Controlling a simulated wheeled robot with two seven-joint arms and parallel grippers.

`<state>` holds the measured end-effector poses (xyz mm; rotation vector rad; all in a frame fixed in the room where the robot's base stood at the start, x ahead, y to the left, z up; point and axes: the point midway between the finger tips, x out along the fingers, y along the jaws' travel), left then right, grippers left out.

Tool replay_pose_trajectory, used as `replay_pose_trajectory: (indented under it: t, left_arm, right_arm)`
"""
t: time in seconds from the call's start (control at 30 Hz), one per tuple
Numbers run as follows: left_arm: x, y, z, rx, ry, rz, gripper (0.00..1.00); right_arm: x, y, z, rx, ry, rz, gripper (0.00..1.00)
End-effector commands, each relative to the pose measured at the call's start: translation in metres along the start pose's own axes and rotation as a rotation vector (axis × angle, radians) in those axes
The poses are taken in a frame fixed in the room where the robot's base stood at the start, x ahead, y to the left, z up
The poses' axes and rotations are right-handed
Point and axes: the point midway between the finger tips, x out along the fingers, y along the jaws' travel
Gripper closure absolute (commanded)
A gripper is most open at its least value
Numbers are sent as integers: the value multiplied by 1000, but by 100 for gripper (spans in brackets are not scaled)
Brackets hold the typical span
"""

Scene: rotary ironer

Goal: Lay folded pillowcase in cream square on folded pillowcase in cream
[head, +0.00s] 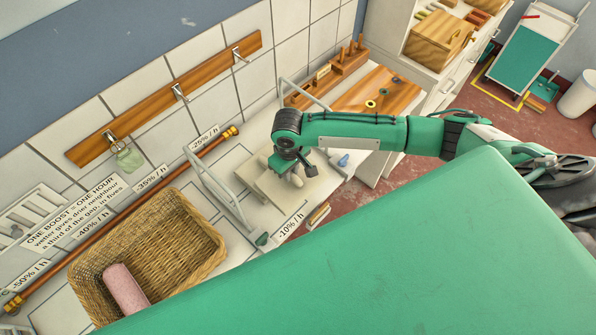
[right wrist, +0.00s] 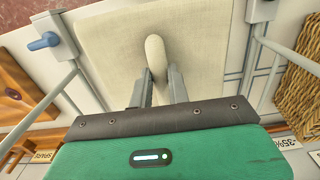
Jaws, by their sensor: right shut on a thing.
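My right gripper (head: 290,172) is over the white counter between the wire racks. It is shut on a rounded cream ridge of a folded pillowcase in cream (right wrist: 103,42). In the right wrist view the ridge stands between the two fingers (right wrist: 157,84), and flat cream cloth spreads around it. In the head view cream cloth (head: 265,192) shows below and beside the gripper. The arm covers part of it. I cannot tell the two cream pillowcases apart, nor whether their edges line up. My left gripper is not in view.
A wicker basket (head: 172,238) with a pink roll (head: 125,288) stands at left. Wire racks (head: 222,188) rise on either side of the cream cloth. A wooden board (head: 376,92) lies behind the arm. A blue-handled part (head: 344,160) is close on the right.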

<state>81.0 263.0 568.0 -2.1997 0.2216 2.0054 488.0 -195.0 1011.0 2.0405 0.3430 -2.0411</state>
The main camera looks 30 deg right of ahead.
Motion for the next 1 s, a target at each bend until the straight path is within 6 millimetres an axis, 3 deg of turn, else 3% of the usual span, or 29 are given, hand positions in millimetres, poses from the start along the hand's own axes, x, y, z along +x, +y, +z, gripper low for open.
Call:
replay_pose_trajectory:
  t: [0.7, 1.0]
  left_arm:
    - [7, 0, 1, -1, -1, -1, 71]
    - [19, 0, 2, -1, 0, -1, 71]
  right_arm:
    - [1, -1, -73, 1, 1, -1, 100]
    - [18, 0, -94, 0, 1, 0, 100]
